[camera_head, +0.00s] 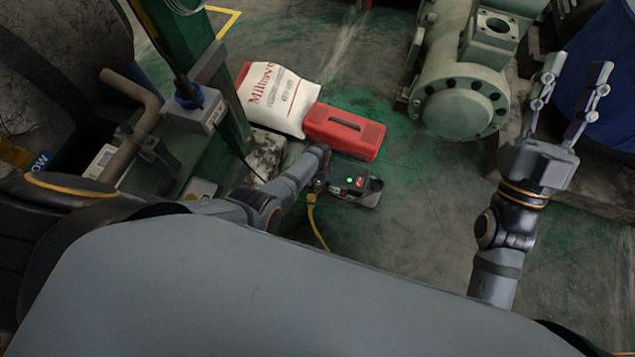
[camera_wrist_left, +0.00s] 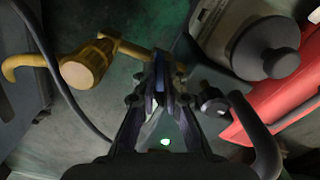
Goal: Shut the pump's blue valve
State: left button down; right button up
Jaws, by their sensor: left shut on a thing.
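The pump (camera_head: 352,177) is a small dark unit on the floor with a green and a red light, just in front of the red toolbox. My left gripper (camera_head: 322,160) reaches down to the pump's left side. In the left wrist view its fingers (camera_wrist_left: 160,78) are closed together on something narrow and bluish, apparently the blue valve; the fingers hide most of it. A brass-yellow fitting (camera_wrist_left: 85,65) lies left of the fingers, and a grey round cap (camera_wrist_left: 265,50) lies to the upper right. My right gripper (camera_head: 578,68) is open and empty, raised at the right.
The red toolbox (camera_head: 345,130) and a white printed bag (camera_head: 278,97) lie behind the pump. A yellow hose (camera_head: 317,225) runs forward from it. A large green machine (camera_head: 460,90) stands at the upper right. A green post (camera_head: 185,40) stands left. Floor right of the pump is clear.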

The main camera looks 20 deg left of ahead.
pick_arm(q)
jog(key=shift+r+m, duration=0.1)
jog(key=shift+m, duration=1.2)
jog(key=shift+m+p, duration=0.45)
jog(key=shift+m, duration=0.45)
jog(key=c, duration=1.3)
grip_release()
notch_tip(320, 180, up, 9)
jog(key=p, duration=0.9)
